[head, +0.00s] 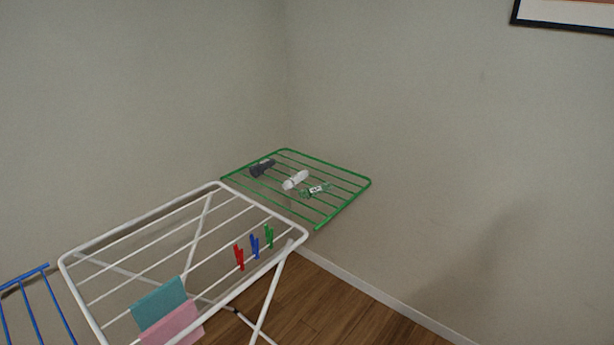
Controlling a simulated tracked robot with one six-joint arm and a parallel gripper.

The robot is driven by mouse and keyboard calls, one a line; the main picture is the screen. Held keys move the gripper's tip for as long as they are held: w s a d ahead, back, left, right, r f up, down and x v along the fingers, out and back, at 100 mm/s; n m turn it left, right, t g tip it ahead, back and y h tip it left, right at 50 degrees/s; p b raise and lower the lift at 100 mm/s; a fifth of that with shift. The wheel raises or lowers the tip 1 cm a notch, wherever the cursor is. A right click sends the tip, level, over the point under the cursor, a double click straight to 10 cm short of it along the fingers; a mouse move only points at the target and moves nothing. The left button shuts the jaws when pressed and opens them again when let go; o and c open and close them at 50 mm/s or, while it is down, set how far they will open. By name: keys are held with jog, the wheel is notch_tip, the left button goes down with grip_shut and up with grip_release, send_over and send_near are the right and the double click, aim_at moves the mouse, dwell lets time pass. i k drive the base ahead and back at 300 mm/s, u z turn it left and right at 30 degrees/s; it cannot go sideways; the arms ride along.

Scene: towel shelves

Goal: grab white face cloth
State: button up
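A small white rolled or bunched item (295,180) lies on the green rack wing (345,208) near the room corner. It may be the white face cloth, but it is too small to tell for sure. A dark rolled item (262,168) lies to its left, and a green-and-white item (316,190) lies close to its right. My gripper is not in view.
A white drying rack (185,190) stands left of centre, carrying a teal cloth (160,303), a pink cloth (172,326) and red, blue and green pegs (254,246). A blue wing (32,273) is at far left. Walls stand close behind; bare wooden floor (345,315) shows at lower right.

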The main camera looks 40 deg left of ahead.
aim_at(293, 182)
jog(key=i, duration=2.25)
jog(key=u, duration=2.95)
